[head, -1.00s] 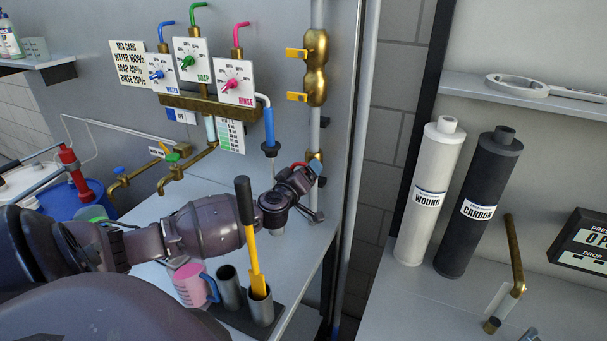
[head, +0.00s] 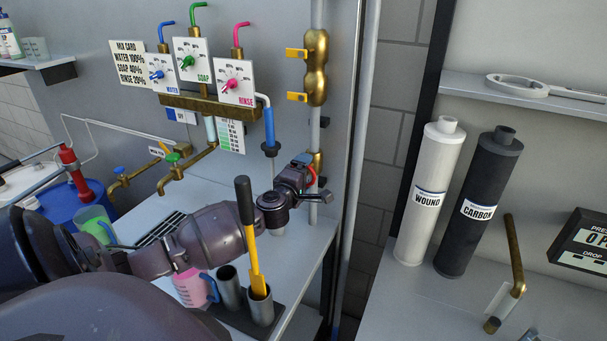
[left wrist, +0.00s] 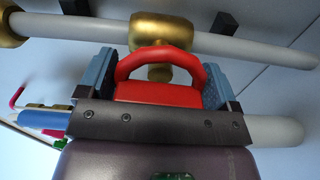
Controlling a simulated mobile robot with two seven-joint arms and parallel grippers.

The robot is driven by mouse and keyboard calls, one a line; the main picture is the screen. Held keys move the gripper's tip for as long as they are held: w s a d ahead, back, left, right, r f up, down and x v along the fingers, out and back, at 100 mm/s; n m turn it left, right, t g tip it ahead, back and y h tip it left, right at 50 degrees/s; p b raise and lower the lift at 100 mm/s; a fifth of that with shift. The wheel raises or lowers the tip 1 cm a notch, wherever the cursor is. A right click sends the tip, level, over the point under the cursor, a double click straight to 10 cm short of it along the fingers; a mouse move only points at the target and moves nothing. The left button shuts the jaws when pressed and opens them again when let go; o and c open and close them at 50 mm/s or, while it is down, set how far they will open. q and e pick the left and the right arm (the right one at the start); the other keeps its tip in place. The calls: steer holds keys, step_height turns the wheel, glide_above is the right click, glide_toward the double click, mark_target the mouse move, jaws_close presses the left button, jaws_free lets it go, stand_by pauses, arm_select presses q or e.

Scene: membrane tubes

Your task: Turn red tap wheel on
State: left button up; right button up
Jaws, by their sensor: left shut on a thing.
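The red tap wheel (left wrist: 158,66) is on a brass valve body (left wrist: 150,30) on a vertical grey pipe. In the left wrist view it sits between the two blue-padded fingers of my left gripper (left wrist: 152,80), which is shut on it. In the head view the left gripper (head: 303,175) reaches the pipe, with only a sliver of the red wheel (head: 312,181) showing beside it. Much of the wheel is hidden there by the gripper. My right gripper is not in view.
A brass fitting with two yellow levers (head: 315,68) is higher on the same pipe. The dial panel (head: 185,60) is to its left. A pink jug (head: 188,288) and a yellow-shafted tool in a holder (head: 254,262) stand close below my left arm.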

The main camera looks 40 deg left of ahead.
arm_select(q)
steer(key=shift+n, duration=0.4)
steer(key=o, duration=0.7)
steer(key=shift+o, duration=0.2)
steer(key=v, duration=0.7)
steer(key=shift+s, duration=0.25)
